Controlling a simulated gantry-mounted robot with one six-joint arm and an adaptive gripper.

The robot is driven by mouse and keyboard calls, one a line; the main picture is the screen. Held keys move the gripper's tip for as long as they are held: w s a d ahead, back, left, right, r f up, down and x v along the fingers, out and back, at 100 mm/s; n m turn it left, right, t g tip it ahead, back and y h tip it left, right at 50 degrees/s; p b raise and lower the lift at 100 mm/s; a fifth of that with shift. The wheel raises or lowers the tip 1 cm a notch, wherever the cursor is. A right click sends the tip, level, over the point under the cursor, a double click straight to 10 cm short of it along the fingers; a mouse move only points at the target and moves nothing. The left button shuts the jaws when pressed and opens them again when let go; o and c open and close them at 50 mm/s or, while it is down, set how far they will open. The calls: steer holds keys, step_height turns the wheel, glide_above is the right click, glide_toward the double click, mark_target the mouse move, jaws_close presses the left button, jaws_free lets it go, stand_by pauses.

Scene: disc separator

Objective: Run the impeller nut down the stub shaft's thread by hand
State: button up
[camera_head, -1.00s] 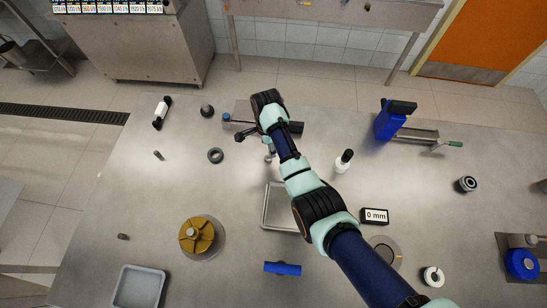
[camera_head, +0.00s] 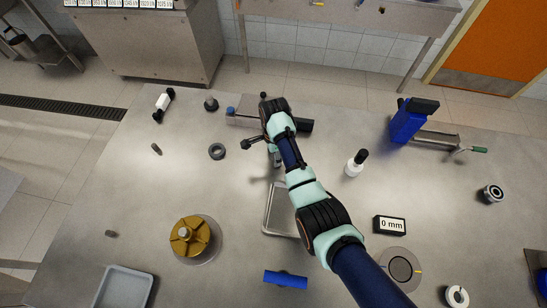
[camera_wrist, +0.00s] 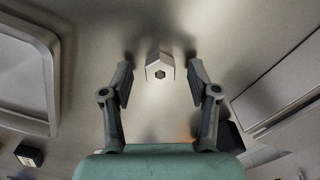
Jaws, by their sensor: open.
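In the wrist view a small bright metal nut-like piece (camera_wrist: 160,68) with a dark hole, apparently the impeller nut, lies between my fingertips. My gripper (camera_wrist: 161,75) is open, one finger on each side of the piece, with visible gaps. I cannot tell how far above it the fingertips are. In the head view my arm hides most of this spot. The brass impeller (camera_head: 188,237) sits on a round grey base at the lower left, with a small grey piece at its centre. I cannot make out a thread there.
A shallow metal tray (camera_head: 270,222) lies near my arm; its rim also shows in the wrist view (camera_wrist: 47,128). A 0 mm display (camera_head: 389,225), a blue cylinder (camera_head: 286,279), a dark ring (camera_head: 217,151) and a white bottle (camera_head: 354,168) stand around.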

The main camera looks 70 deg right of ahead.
jaws_close()
steer(key=shift+r+p, duration=0.85)
steer(key=shift+p, duration=0.15)
step_height(320, 180, up, 5)
steer(key=p, duration=0.5)
steer(key=shift+r+p, duration=0.2)
steer(key=shift+p, duration=0.1)
steer(key=shift+f, duration=0.15)
